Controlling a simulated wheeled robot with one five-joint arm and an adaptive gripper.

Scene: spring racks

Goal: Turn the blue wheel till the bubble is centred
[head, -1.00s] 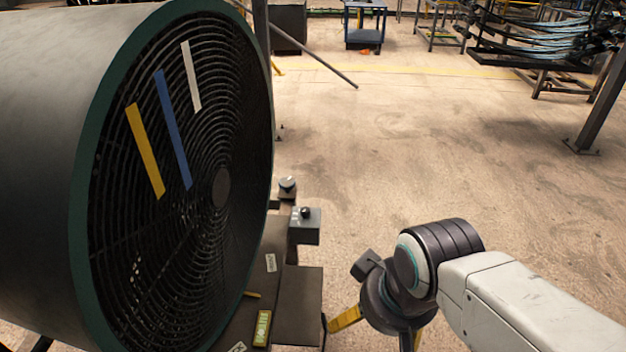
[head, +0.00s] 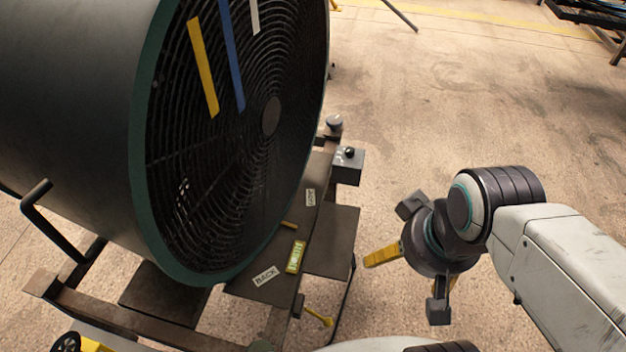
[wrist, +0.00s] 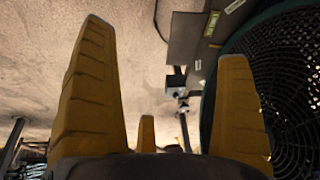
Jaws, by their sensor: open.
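No blue wheel can be clearly made out; a small bluish patch (head: 262,346) shows at the bottom edge of the head view, too cut off to identify. A small yellow-green level-like piece (head: 296,257) lies on the dark stand plate below the big drum; its bubble is too small to read. It also shows in the wrist view (wrist: 212,24). My gripper (head: 410,275) has yellow fingers and is open and empty, apart from the stand and to its right. In the wrist view my gripper (wrist: 163,65) has its fingers spread with nothing between them.
A big dark drum with a round grille (head: 270,115) fills the left. Its stand (head: 330,240) carries a tag reading BACK (head: 265,275), another tag (head: 310,197) and a grey box with a black knob (head: 348,166). A yellow handle (head: 318,318) sticks out below.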

